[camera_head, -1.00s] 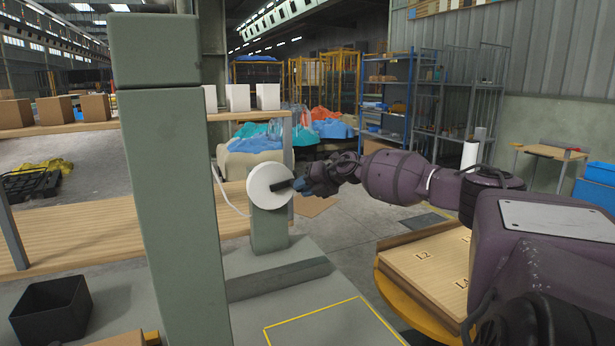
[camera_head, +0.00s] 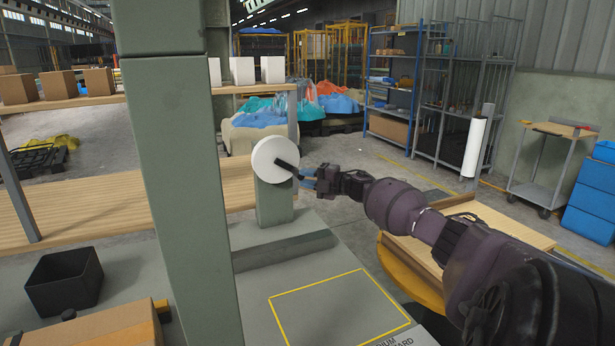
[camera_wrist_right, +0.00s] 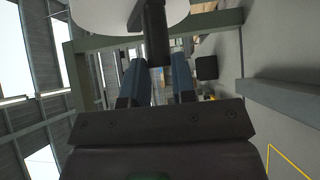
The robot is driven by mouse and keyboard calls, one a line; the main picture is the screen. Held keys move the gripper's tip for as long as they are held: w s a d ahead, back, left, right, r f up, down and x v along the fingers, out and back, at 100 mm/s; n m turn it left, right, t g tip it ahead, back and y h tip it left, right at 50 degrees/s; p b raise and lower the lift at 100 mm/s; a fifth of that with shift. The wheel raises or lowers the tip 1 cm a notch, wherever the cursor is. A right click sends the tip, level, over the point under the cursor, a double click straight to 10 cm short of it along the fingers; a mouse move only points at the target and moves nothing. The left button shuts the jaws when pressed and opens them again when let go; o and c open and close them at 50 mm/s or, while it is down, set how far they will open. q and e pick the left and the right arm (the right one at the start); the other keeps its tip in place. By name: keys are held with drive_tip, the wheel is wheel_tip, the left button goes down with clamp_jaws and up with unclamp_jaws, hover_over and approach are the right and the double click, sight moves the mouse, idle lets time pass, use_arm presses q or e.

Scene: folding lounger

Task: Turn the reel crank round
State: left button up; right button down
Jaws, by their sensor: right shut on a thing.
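The reel (camera_head: 268,154) is a white disc on a short grey-green post (camera_head: 274,203). Its dark crank (camera_head: 287,168) slants from the disc's face down to the right. My right gripper (camera_head: 308,179) has blue fingers and is at the crank's outer end, shut on it. In the right wrist view the dark crank (camera_wrist_right: 155,35) reaches down between the fingertips (camera_wrist_right: 158,72), with the white reel (camera_wrist_right: 108,14) behind it. The exact contact is small and partly hidden. My left gripper is not in view.
A thick grey-green column (camera_head: 175,180) stands left of the reel. A black bin (camera_head: 65,280) and a cardboard box (camera_head: 105,328) are at the lower left. A yellow-outlined area (camera_head: 340,310) on the bench is empty. A wooden board (camera_head: 485,215) lies under my right arm.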

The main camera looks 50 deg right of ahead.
drive_tip(key=shift+a+f, duration=0.1)
drive_tip(key=shift+f, duration=0.15)
idle(0.3)
drive_tip(key=c, duration=0.9)
unclamp_jaws()
drive_tip(key=p+v, duration=0.1)
drive_tip(key=v, duration=0.9)
drive_tip(key=shift+s+f+p, duration=0.2)
drive_tip(key=shift+s+p, duration=0.15)
